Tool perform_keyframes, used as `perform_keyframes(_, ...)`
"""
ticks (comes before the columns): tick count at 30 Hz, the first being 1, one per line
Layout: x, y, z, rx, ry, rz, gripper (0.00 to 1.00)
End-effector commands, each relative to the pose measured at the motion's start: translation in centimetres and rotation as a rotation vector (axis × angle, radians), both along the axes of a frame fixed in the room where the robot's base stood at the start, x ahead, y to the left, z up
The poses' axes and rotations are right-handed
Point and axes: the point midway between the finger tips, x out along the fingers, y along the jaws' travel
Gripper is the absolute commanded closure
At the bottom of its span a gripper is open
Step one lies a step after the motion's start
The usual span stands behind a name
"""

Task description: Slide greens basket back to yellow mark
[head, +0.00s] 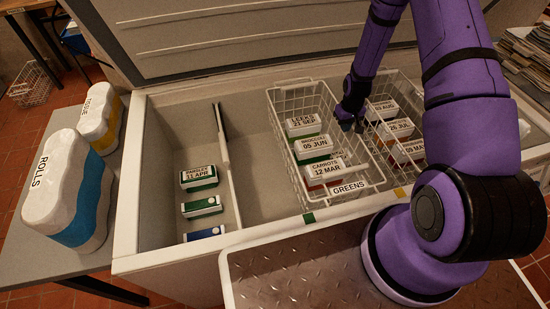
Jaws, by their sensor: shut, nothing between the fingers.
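The greens basket (348,187) is a white wire basket with a GREENS label on its front, inside the open chest freezer. It holds several labelled cartons, including leeks, broccoli and carrots. The yellow mark (399,192) is on the freezer's front rim, just right of the basket's front right corner. A green mark (309,218) is on the same rim near the front left corner. My gripper (350,122) is shut and empty, pointing down at the basket's right side, toward the back. My fingertips are small and dark here; I cannot tell if they touch the wire.
A second wire basket (374,103) with dated cartons stands close on the right, partly behind my arm. Left of the greens basket is bare freezer floor (262,170), then a divider (228,165) and several cartons (199,178). The lid stands open behind.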

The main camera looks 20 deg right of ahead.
Motion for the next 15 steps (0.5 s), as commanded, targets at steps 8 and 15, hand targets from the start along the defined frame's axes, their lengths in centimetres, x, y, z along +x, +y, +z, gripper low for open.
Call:
perform_keyframes(8, 0.0, -0.8, 0.0, -0.002, -0.001, -0.003, 1.0)
perform_keyframes(15, 0.0, -2.2, 0.0, -0.002, 0.0, -0.003, 1.0)
